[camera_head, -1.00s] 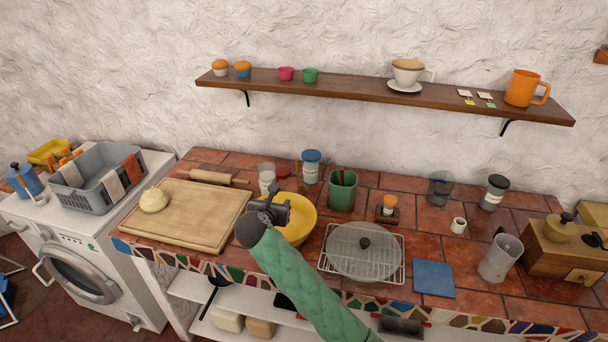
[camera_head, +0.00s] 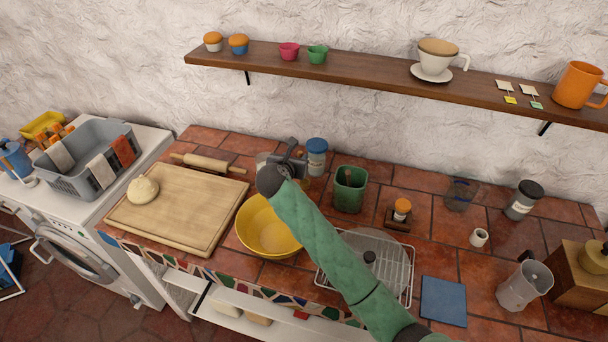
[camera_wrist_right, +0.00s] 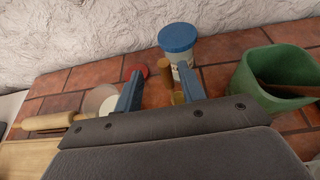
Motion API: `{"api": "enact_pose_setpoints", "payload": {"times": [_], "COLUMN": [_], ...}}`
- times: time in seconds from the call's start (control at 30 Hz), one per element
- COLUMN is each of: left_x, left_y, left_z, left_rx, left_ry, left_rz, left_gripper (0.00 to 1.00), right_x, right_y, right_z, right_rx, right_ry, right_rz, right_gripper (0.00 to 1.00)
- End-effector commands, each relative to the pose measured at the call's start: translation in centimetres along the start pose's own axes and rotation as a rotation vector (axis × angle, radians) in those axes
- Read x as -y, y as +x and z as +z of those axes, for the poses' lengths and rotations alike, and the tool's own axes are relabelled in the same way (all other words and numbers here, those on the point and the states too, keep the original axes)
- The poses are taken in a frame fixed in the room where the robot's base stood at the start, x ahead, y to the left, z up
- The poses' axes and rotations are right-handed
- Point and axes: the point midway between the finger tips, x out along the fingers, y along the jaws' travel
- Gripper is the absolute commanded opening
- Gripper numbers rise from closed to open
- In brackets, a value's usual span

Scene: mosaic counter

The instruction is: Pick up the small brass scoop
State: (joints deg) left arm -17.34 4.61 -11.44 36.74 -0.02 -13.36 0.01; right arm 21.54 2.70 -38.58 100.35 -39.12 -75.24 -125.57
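A small brass-coloured thing (camera_wrist_right: 178,98) shows in the right wrist view, beside the right finger and in front of the blue-lidded jar (camera_wrist_right: 180,45). It is partly hidden, and I cannot tell for sure that it is the scoop. In the head view my right gripper hides that spot. My right gripper (camera_head: 288,152) is over the back of the counter, just beyond the yellow bowl. Its two fingers (camera_wrist_right: 160,82) are apart in the wrist view, with nothing clearly held between them. My left gripper is out of view.
The green crock (camera_head: 349,190) stands close right of my gripper. A glass jar (camera_wrist_right: 98,100) and a red lid (camera_wrist_right: 139,70) are near the left finger. The yellow bowl (camera_head: 266,228), wire rack (camera_head: 408,280) and board (camera_head: 180,205) lie nearer the front.

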Motion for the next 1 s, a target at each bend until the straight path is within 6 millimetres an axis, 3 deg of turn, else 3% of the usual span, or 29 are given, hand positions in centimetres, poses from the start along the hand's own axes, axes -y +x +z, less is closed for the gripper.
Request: {"api": "enact_pose_setpoints", "payload": {"times": [0.5,0.8,1.0], "left_x": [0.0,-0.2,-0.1], "left_y": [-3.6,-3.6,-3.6], "left_z": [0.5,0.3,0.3], "left_rx": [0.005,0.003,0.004], "left_ry": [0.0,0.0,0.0], "left_rz": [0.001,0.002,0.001], "left_gripper": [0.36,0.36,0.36], "right_x": [0.7,0.7,0.7], "right_y": [4.8,5.2,5.2], "right_z": [-0.2,-0.4,-0.4], "right_rx": [0.0,0.0,0.0], "right_ry": [0.0,0.0,0.0], "right_rz": [0.0,0.0,0.0], "right_gripper": [0.4,0.4,0.02]}}
